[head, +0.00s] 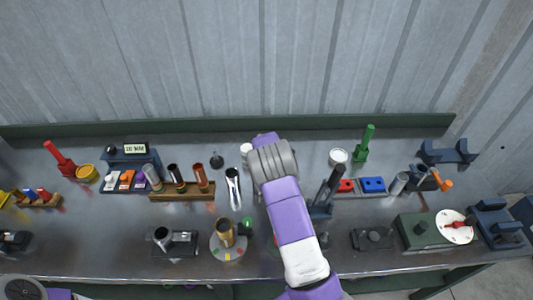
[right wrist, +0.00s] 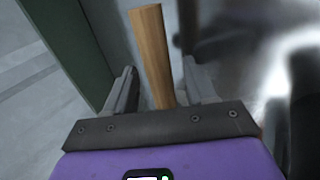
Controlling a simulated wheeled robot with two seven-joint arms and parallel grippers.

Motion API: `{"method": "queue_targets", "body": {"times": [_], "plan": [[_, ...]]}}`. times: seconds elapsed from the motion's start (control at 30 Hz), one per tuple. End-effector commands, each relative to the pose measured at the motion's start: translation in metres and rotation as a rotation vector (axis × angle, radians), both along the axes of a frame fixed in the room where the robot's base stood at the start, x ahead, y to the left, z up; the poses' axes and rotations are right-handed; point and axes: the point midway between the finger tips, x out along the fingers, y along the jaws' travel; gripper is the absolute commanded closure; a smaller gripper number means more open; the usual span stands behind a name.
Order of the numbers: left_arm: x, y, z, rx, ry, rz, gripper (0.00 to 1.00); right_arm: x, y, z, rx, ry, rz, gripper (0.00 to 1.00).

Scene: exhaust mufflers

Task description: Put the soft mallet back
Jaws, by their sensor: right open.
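A wooden handle (right wrist: 152,50), which looks like the soft mallet's, stands between the two fingers of my right gripper (right wrist: 160,85) in the right wrist view. The fingers are apart, with a gap visible on at least the right side of the handle. The mallet's head is not visible in either view. In the head view my right arm reaches over the middle of the bench toward its back edge, and it hides the gripper and the handle. My left gripper is not in view.
The metal bench (head: 330,258) is crowded. A wooden block with tubes (head: 182,191) stands left of my arm, and a round plate with a brass cup (head: 226,233) is nearer. A green tool (head: 364,143) and blue tray (head: 372,185) are right. A green ledge (head: 180,129) runs behind.

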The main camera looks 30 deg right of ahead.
Motion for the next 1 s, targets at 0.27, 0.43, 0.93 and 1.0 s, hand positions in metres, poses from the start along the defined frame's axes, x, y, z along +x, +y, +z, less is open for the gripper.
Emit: {"method": "queue_targets", "body": {"times": [0.27,0.43,0.93,1.0], "plan": [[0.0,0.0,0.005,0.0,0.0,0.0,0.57,-0.007,0.005,0.018,0.0,-0.002,0.001,0.45],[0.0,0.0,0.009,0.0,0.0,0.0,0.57,-0.024,0.017,0.049,0.0,-0.005,0.002,0.45],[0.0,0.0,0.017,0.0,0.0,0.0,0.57,-0.058,0.037,0.101,0.0,0.0,0.0,0.45],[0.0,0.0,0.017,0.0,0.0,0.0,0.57,-0.058,0.037,0.102,0.0,0.0,0.0,0.45]]}}
